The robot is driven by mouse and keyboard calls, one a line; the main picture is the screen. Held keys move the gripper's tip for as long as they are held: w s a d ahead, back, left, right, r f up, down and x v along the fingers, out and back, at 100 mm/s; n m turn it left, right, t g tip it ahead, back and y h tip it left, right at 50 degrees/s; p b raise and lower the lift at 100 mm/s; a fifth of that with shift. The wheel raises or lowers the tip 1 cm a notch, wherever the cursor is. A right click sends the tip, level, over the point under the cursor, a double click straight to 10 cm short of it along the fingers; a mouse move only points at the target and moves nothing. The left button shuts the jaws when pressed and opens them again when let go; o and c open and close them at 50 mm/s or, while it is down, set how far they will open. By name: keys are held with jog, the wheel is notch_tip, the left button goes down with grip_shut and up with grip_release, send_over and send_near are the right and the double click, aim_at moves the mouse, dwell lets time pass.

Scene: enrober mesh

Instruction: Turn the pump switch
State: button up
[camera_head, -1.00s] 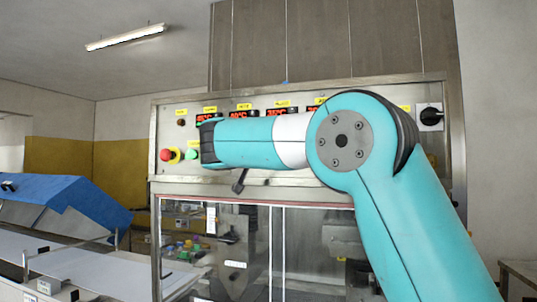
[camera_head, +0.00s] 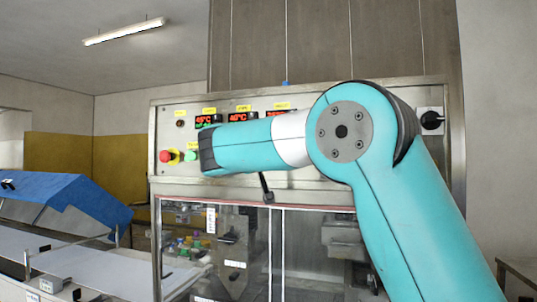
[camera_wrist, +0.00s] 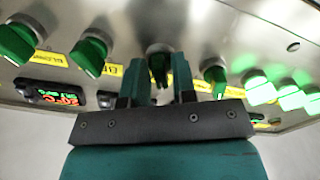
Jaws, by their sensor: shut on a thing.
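In the wrist view my gripper (camera_wrist: 161,72) has its two teal fingers on either side of a dark green switch knob (camera_wrist: 158,64) on the metal control panel (camera_wrist: 210,25). The fingers are shut on this knob, which sits on a round base. I cannot read the yellow label beside it, so I cannot tell its name. In the head view my arm covers the middle of the panel (camera_head: 170,110); my gripper and the held knob are hidden there.
Other green knobs (camera_wrist: 90,52) flank the held one, with square green buttons (camera_wrist: 260,88) to the right. The head view shows a red stop button (camera_head: 164,156), a green button (camera_head: 190,156), a black rotary switch (camera_head: 432,120) and a conveyor (camera_head: 80,265) at lower left.

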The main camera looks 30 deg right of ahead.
jog(key=shift+f+n, duration=0.1)
jog(key=shift+n, duration=0.4)
jog(key=o, duration=0.7)
jog(key=shift+s+a, duration=0.1)
